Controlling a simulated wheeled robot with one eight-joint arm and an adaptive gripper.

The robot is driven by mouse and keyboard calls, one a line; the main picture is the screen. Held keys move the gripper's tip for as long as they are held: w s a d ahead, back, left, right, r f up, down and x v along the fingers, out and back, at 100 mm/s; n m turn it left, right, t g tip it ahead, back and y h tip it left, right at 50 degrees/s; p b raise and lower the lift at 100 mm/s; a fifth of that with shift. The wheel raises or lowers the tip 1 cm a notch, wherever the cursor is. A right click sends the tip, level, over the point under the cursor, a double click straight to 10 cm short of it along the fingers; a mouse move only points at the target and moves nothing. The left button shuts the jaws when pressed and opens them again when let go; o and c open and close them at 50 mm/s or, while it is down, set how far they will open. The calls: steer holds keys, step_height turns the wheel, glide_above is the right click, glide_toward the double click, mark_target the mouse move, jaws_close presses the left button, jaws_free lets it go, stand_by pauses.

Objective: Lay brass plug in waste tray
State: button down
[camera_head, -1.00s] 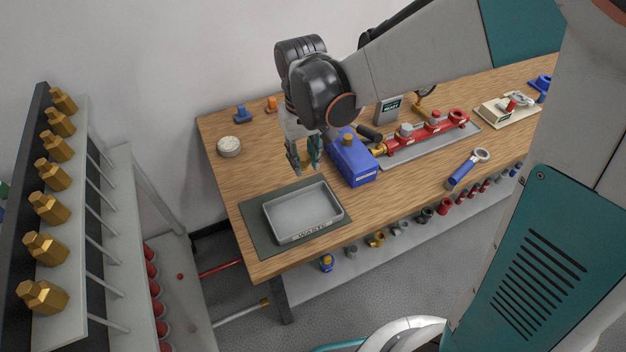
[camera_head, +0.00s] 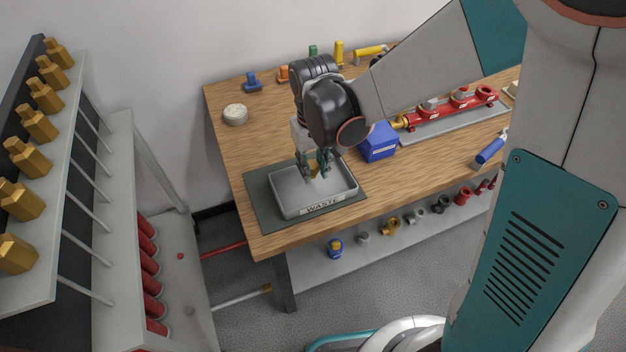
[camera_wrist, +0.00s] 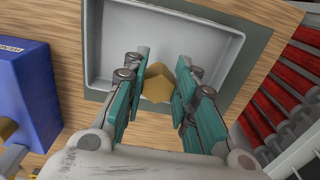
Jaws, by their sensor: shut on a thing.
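The brass plug (camera_wrist: 157,84) is a small gold piece between my gripper's green finger pads in the wrist view. My gripper (camera_head: 315,170) is shut on it. In the head view the fingers point down over the grey waste tray (camera_head: 291,213), at its far part. The tray is marked WASTE on its front wall and looks empty. It also shows in the wrist view (camera_wrist: 112,45), beyond the plug. The plug appears above or just inside the tray; I cannot tell whether it touches the floor.
The tray lies on a dark mat (camera_head: 258,192) on the wooden bench (camera_head: 235,150). A blue box (camera_head: 378,142) stands right of the tray. A red valve manifold (camera_head: 455,105) lies further right. A rack of brass heads (camera_head: 40,125) stands at the left.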

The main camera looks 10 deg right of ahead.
mark_target(314, 174)
steer(key=shift+f+b, duration=1.6)
steer(key=shift+f, duration=0.8)
steer(key=shift+r, duration=0.15)
steer(key=c, duration=1.7)
jaws_free()
steer(key=shift+f, duration=0.2)
steer(key=o, duration=0.4)
steer(key=shift+r, duration=0.15)
step_height(314, 174, up, 12)
steer(key=p, duration=0.9)
steer(key=shift+r, duration=0.1)
